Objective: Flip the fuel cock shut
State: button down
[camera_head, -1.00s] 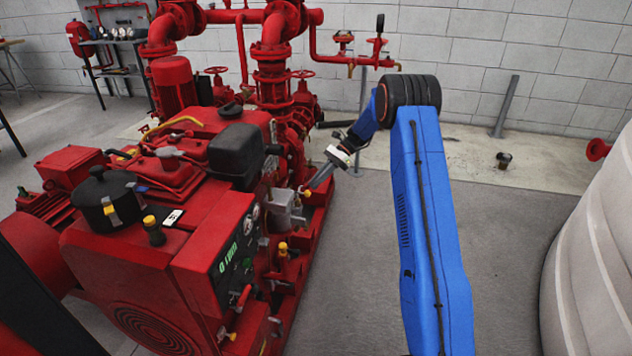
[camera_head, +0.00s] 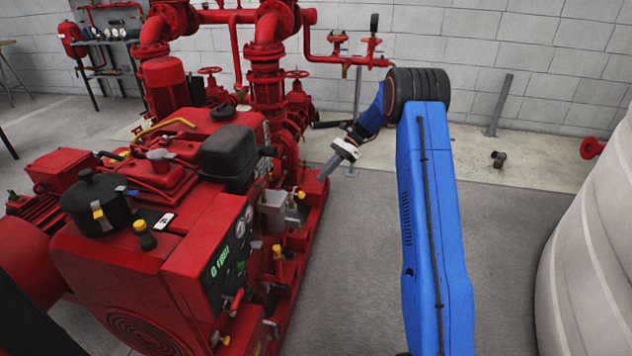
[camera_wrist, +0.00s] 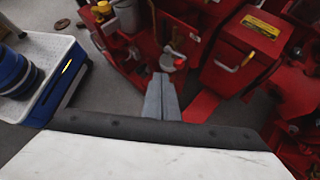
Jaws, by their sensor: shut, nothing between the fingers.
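The red engine (camera_head: 190,245) has a grey metal housing (camera_head: 272,211) on its right side. A small yellow-tipped fitting (camera_head: 301,194) sits beside that housing, and another yellow piece (camera_head: 277,252) is lower down. I cannot tell for certain which one is the fuel cock or how its lever stands. My gripper (camera_head: 323,177) is shut and empty, up and to the right of the yellow-tipped fitting, apart from it in the picture. In the wrist view, my shut gripper (camera_wrist: 160,76) points toward the engine's side, just left of a red knob (camera_wrist: 180,63) by a silver lever (camera_wrist: 171,49).
Red pipes and valves (camera_head: 270,60) stand behind the engine. A pale ribbed tank (camera_head: 590,255) is at the right.

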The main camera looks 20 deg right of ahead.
jog(key=f+v, duration=0.1)
jog(key=v, duration=0.6)
jog(key=shift+w+d+r, duration=0.2)
jog(key=shift+w+d, duration=0.25)
jog(key=shift+d, duration=0.05)
